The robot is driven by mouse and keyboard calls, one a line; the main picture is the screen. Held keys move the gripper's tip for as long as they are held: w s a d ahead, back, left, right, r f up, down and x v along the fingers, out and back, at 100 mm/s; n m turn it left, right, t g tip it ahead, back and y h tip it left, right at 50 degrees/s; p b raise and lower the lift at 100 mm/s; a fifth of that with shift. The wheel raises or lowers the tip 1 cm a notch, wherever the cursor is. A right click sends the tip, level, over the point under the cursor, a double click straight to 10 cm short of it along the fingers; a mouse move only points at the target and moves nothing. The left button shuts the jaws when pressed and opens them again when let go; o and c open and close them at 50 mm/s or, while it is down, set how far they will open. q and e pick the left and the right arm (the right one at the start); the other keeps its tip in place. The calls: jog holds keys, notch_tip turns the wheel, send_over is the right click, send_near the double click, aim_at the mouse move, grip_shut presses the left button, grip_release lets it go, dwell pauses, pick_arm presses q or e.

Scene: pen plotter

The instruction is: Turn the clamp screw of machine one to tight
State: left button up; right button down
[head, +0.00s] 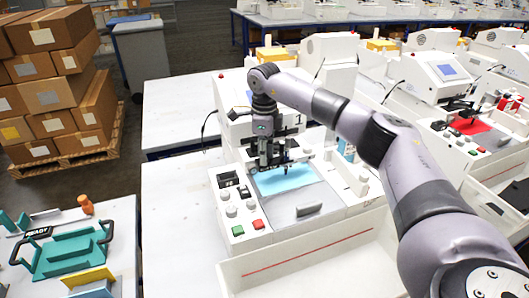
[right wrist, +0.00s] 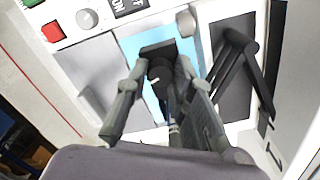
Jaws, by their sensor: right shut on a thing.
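Machine one (head: 335,205) is a white pen plotter marked with a 1, with a light blue sheet (head: 283,180) on its bed. My right gripper (head: 268,160) reaches down over the sheet at the dark pen carriage. In the right wrist view, my right gripper (right wrist: 160,85) has its fingers shut on a dark round knob, the clamp screw (right wrist: 161,72). The fingers partly hide the screw, and its turn position cannot be read. The light blue sheet (right wrist: 133,42) shows behind it. My left gripper is not in view.
Green (head: 238,231) and red (head: 258,224) buttons and grey knobs sit on the machine's front left panel. A white tray (head: 300,268) lies in front. A teal fixture (head: 68,252) stands at the left. A second plotter (head: 440,75) is at the right.

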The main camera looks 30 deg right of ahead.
jog(key=m, duration=0.3)
jog(key=shift+m, duration=0.4)
jog(key=m, duration=0.3)
jog(key=shift+r+m+p, duration=0.1)
jog(key=shift+m+p, duration=0.2)
jog(key=shift+p, duration=0.05)
jog(key=m, duration=0.6)
jog(key=shift+w, duration=0.1)
jog(key=shift+m+p, duration=0.3)
jog(key=shift+m, duration=0.1)
jog(key=c, duration=1.4)
grip_release()
jog(key=shift+o, duration=0.2)
